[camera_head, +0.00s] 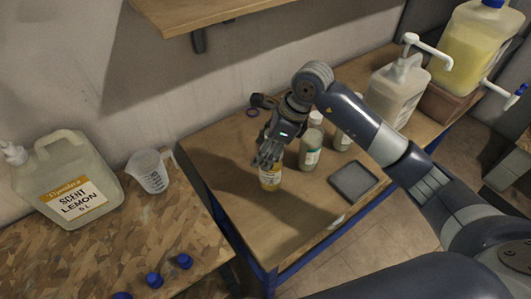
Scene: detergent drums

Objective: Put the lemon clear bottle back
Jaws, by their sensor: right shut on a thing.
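My left gripper is not in view.
A grey square tray (354,182) lies on the table (300,235). A Scent Lemon jug (77,190), a measuring cup (151,171) and blue caps (154,279) are on the left bench. A pump jug (396,92) and yellow container (474,45) stand back right. A shelf (205,14) hangs above.

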